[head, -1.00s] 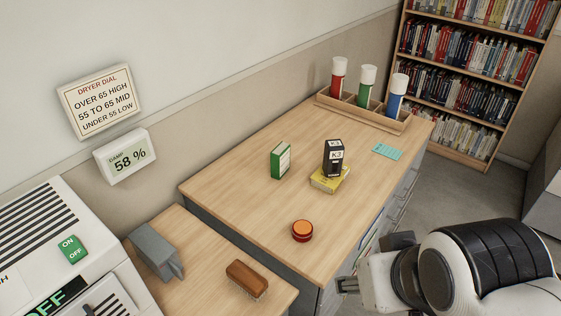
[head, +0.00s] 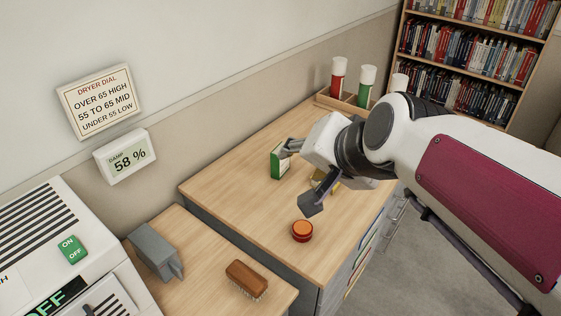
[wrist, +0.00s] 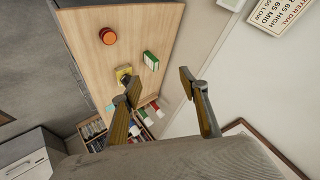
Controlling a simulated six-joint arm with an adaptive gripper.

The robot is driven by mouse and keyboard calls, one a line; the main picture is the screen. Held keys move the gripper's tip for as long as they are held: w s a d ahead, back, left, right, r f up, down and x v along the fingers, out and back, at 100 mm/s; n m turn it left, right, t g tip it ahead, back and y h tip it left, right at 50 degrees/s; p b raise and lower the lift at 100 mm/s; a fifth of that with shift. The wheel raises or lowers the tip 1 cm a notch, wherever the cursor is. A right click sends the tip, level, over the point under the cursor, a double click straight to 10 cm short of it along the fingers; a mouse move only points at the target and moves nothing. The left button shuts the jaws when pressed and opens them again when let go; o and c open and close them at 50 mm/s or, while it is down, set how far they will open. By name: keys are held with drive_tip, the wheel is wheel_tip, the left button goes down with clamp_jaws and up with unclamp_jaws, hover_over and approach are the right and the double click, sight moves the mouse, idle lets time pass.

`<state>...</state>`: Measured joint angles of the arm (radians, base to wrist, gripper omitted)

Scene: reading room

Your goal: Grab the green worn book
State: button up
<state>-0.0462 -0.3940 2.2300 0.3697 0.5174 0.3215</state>
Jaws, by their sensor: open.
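The green book (head: 276,164) stands upright on the wooden desk, a small block with a green cover and pale page edge. It also shows in the wrist view (wrist: 151,61), above the gap between my fingers. My gripper (head: 298,177) is open and empty. In the head view one fingertip overlaps the book's upper right edge and the other is nearer the camera, to the right. In the wrist view the fingers (wrist: 160,82) are spread, with the book beyond them; contact cannot be told.
A yellow book (head: 319,184) is mostly hidden behind my gripper. An orange-red round button (head: 302,230) sits in front. A tray with red and green tubes (head: 365,86) stands behind. A brush (head: 247,280) and grey holder (head: 154,250) lie front left. The desk left of the book is clear.

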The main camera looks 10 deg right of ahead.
drive_tip(key=w+a+r+m+t, duration=0.15)
drive_tip(key=w+m, duration=0.25)
drive_tip(key=w, duration=0.5)
drive_tip(key=w+a+r+m+t, duration=0.1)
drive_tip(key=w+a+r+m, duration=0.2)
drive_tip(key=w, duration=0.6)
drive_tip(key=m+h, duration=0.9)
drive_tip(key=m, duration=1.7)
hover_over(273, 156)
drive_tip(key=a, duration=0.3)
wheel_tip(273, 156, down, 25)
drive_tip(key=f+m, duration=0.1)
drive_tip(key=f, duration=0.1)
drive_tip(key=s+f+m+h, duration=0.1)
drive_tip(key=f, duration=0.2)
drive_tip(key=s+d+f+m+g, duration=0.1)
drive_tip(key=f+m, duration=0.1)
drive_tip(key=f, duration=0.1)
drive_tip(key=shift+s+h, duration=0.2)
drive_tip(key=shift+h, duration=0.2)
drive_tip(key=shift+s+a+f+m, duration=0.1)
drive_tip(key=shift+f+m, duration=0.2)
drive_tip(key=shift+x, duration=1.3)
